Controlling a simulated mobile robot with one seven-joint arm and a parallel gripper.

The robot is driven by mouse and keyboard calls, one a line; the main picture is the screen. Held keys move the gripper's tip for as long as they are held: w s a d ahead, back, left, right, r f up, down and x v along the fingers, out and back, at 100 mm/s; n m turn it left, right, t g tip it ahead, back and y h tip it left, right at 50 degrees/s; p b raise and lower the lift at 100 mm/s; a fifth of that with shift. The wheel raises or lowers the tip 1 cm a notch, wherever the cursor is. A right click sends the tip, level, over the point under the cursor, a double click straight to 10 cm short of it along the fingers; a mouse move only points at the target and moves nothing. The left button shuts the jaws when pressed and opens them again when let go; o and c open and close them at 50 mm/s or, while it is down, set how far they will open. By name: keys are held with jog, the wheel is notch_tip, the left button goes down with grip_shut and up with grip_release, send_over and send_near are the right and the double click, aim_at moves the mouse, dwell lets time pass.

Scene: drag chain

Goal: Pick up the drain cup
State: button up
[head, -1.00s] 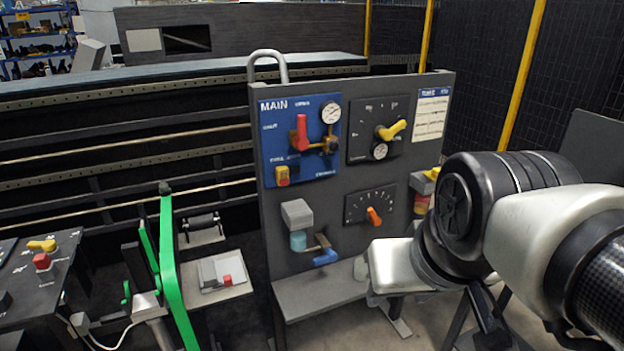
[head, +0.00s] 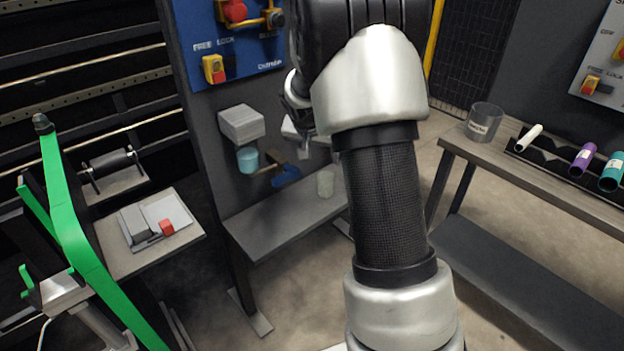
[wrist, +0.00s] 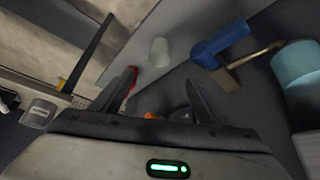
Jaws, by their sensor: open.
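A small pale translucent cup (head: 326,184) stands upright on the grey shelf (head: 275,217) at the foot of the panel. It also shows in the wrist view (wrist: 159,52), just beyond my fingertips and apart from them. My gripper (wrist: 163,88) is open with nothing between its fingers. In the head view my arm mostly hides it in front of the panel.
A blue-handled valve (head: 285,175) and a teal cylinder (head: 248,160) on the panel are left of the pale cup. The right bench (head: 560,185) holds several coloured tubes. A green frame (head: 75,240) stands at the left. Open floor lies between shelf and bench.

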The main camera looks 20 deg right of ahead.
jog(key=shift+b+x, duration=1.1)
jog(key=shift+x, duration=7.8)
jog(key=shift+d+r, duration=0.15)
jog(key=shift+d, duration=0.05)
jog(key=c, duration=1.4)
jog(key=shift+r, duration=0.1)
